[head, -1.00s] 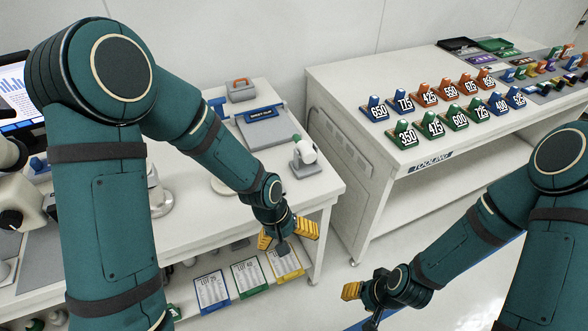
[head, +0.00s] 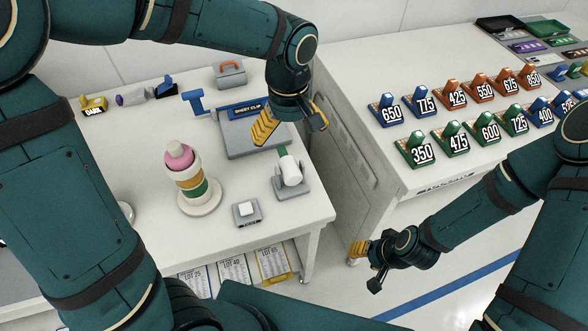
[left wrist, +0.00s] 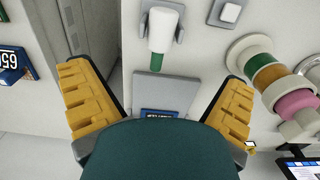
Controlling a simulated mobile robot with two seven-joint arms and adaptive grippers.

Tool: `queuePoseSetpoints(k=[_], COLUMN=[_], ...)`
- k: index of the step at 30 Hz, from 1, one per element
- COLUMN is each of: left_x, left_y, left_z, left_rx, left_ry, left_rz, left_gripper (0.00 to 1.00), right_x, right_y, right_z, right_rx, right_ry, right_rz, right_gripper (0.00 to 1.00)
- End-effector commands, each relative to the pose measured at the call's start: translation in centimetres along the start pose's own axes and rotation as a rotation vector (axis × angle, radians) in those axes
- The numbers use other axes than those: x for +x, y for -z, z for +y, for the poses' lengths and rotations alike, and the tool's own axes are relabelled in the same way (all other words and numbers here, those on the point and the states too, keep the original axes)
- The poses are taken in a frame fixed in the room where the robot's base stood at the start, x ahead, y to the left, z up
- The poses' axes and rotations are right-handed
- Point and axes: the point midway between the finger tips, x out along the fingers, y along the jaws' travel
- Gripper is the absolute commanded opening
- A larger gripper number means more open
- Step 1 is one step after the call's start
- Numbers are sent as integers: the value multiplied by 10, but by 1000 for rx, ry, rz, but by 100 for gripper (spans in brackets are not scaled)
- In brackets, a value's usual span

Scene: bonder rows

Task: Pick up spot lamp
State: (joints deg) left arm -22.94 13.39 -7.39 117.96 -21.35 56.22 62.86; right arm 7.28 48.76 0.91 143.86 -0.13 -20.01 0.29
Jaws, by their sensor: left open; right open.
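The spot lamp, as I take it, is a white cylinder with a green end (head: 291,171). It rests in a grey cradle (head: 293,191) near the right edge of the left table. In the left wrist view the lamp (left wrist: 160,32) lies top centre, ahead of and between the fingers. My left gripper (head: 292,124) is open and empty, just behind the lamp and above the grey sheet-clip plate. Its yellow fingers stand wide apart in the left wrist view (left wrist: 155,80). My right gripper (head: 360,250) is open and empty, low beyond the table's right side.
A signal tower (head: 186,180) with pink, orange and green bands stands left of the lamp. A small grey block with a white button (head: 246,211) sits in front. The sheet-clip plate (head: 240,146) lies behind. Numbered blocks (head: 423,150) fill the right bench.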

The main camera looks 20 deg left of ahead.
Motion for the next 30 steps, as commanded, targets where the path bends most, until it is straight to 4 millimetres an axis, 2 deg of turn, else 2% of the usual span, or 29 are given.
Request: queuePoseSetpoints(k=[6,12,22,30], left_x=[42,73,93,131], left_y=[-1,0,0,1], left_z=[-1,-1,0,0], left_rx=[-1,0,0,0], left_ry=[4,4,1,2], left_rz=[-4,-3,-2,-3], left_gripper=[100,100,100,100], right_x=[11,19,24,36], right_y=[0,2,2,4], right_z=[4,7,9,14], right_rx=[0,-1,-1,-2], right_ry=[0,-1,-1,-1], right_rz=[4,8,11,17], right_gripper=[47,47,47,47])
